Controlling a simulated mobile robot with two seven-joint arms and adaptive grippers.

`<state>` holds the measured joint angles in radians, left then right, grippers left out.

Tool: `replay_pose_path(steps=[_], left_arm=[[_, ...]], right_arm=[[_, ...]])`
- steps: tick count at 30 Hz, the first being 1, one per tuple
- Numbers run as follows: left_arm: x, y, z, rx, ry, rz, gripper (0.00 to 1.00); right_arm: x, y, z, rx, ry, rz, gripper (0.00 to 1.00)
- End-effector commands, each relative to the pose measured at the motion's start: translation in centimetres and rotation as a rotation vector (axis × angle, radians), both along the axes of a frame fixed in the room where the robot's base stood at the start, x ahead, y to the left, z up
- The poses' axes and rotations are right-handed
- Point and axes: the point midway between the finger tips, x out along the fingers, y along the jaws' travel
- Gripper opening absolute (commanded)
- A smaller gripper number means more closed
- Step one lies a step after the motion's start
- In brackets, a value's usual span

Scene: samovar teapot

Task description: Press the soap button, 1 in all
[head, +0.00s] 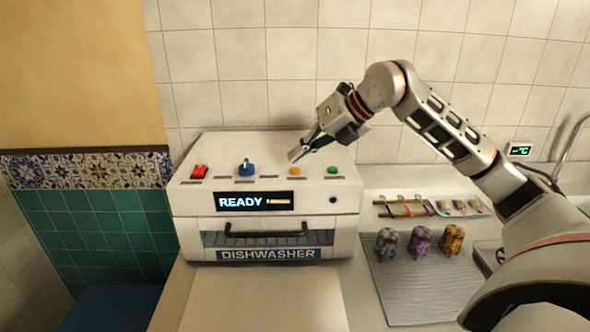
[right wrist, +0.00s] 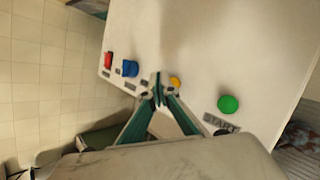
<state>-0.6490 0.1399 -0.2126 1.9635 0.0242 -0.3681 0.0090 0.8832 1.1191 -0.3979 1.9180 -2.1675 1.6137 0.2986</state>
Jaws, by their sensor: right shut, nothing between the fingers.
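The white dishwasher (head: 345,215) stands on the counter with controls on its top. A yellow button (head: 294,171) sits there, between the blue knob (head: 246,167) and the green button (head: 332,170). No legible label shows which is the soap button. My right gripper (head: 296,154) is shut and empty, its tips just behind and above the yellow button. In the right wrist view the tips (right wrist: 158,90) appear just left of the yellow button (right wrist: 175,83), partly covering it. Contact cannot be told. My left gripper is not in view.
A red switch (head: 200,171) is at the left of the panel; the green button has a START label in the right wrist view. The display (head: 255,201) reads READY. Right of the dishwasher are a ribbed mat (head: 420,300) with three patterned objects and small trays behind.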

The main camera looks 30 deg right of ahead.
Motion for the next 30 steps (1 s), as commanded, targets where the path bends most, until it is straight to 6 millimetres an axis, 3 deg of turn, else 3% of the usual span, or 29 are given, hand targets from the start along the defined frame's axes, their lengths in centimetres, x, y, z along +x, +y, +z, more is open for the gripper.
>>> replay_pose_path(steps=[30], left_arm=[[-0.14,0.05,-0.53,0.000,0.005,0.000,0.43]], right_arm=[[0.01,-0.02,-0.54,-0.001,0.000,-0.001,0.00]])
